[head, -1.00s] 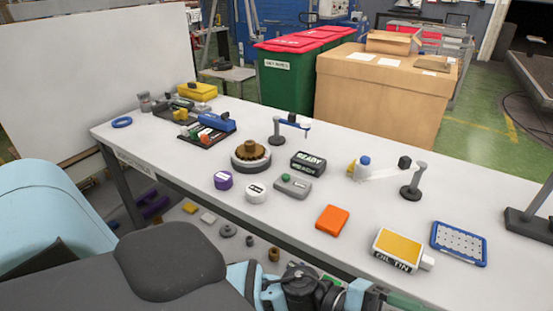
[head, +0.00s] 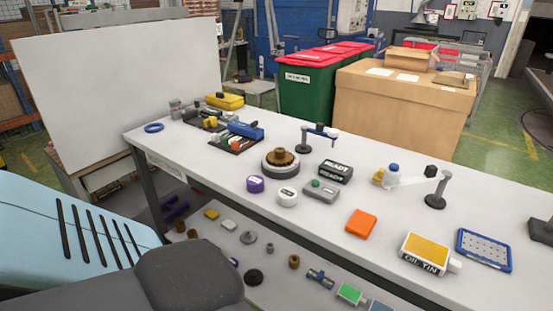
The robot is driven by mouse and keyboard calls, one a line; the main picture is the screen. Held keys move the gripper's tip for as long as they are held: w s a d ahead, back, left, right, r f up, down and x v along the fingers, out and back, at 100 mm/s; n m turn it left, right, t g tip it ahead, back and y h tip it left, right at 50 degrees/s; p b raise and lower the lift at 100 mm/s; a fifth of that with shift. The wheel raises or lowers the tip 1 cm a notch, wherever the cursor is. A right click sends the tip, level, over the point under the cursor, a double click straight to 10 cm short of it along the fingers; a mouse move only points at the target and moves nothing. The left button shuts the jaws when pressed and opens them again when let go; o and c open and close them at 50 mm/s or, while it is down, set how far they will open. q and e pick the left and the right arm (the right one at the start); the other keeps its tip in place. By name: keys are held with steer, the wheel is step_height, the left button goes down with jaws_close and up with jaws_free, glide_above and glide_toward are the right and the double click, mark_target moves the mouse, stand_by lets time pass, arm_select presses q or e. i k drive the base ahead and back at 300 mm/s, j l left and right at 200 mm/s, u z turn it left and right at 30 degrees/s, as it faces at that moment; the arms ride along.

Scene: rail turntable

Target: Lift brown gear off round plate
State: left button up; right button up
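The brown gear (head: 281,158) sits on top of the round plate (head: 281,172), a grey disc-shaped stand near the middle of the white workbench in the head view. The gear has a raised hub at its centre and looks level. Neither gripper is in view. Only parts of my own arm show at the lower left, well apart from the gear.
A purple roll (head: 255,184) and a white roll (head: 287,197) stand in front of the plate. A grey box with a green button (head: 321,190), a black READY sign (head: 335,172) and a small post with a blue arm (head: 304,140) stand close on its right.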

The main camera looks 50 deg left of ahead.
mark_target(280, 157)
steer(key=i, duration=0.5)
steer(key=u, duration=1.75)
